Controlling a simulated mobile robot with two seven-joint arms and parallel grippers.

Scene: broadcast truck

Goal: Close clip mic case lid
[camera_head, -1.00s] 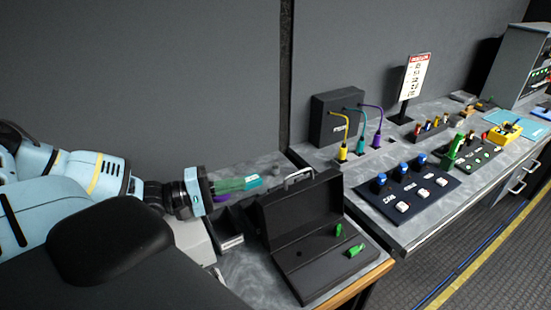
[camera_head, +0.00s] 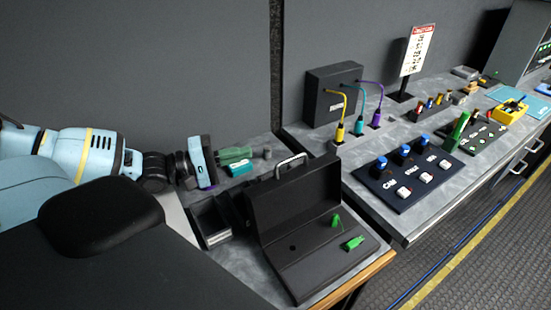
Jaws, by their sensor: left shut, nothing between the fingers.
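The black clip mic case (camera_head: 305,274) stands open on the grey counter. Its lid (camera_head: 292,198) stands up at the back left of the base, and a metal handle (camera_head: 290,162) shows along the lid's top edge. Two small green clips (camera_head: 354,243) show in the base. My left gripper (camera_head: 248,154) has green fingers and is shut and empty. It is behind and to the left of the lid, apart from it, above the back of the counter. My right gripper is not in view.
A teal item (camera_head: 239,168) lies below my left fingers, with a small grey cylinder (camera_head: 267,154) nearby. A dark open bin (camera_head: 212,222) is left of the case. The right counter holds a cable box (camera_head: 322,108) and a button panel (camera_head: 395,192).

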